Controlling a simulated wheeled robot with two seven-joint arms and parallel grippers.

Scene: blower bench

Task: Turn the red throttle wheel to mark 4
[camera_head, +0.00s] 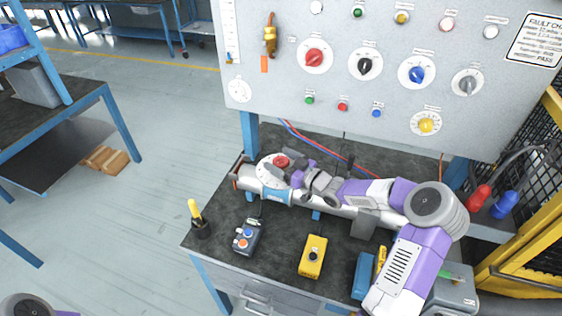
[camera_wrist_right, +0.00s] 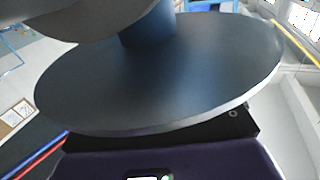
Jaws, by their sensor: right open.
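The red throttle wheel (camera_head: 282,161) sits above a white round dial plate (camera_head: 264,174) on the silver pipe at the back left of the bench. The dial's marks are too small to read, so I cannot tell the wheel's setting. My right gripper (camera_head: 294,169) is open, just right of the wheel and close to it; I cannot tell whether it touches. In the right wrist view a large dark disc (camera_wrist_right: 160,75) on a blue-grey stem fills the middle, above the dark gripper body; the fingertips are hidden there. My left gripper is out of view.
The bench top holds a grey button box (camera_head: 247,237), a yellow box (camera_head: 313,257) and a black cup with a yellow-handled tool (camera_head: 200,222). A control panel (camera_head: 330,100) with knobs stands behind. A yellow-framed cage (camera_head: 530,240) is at the right.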

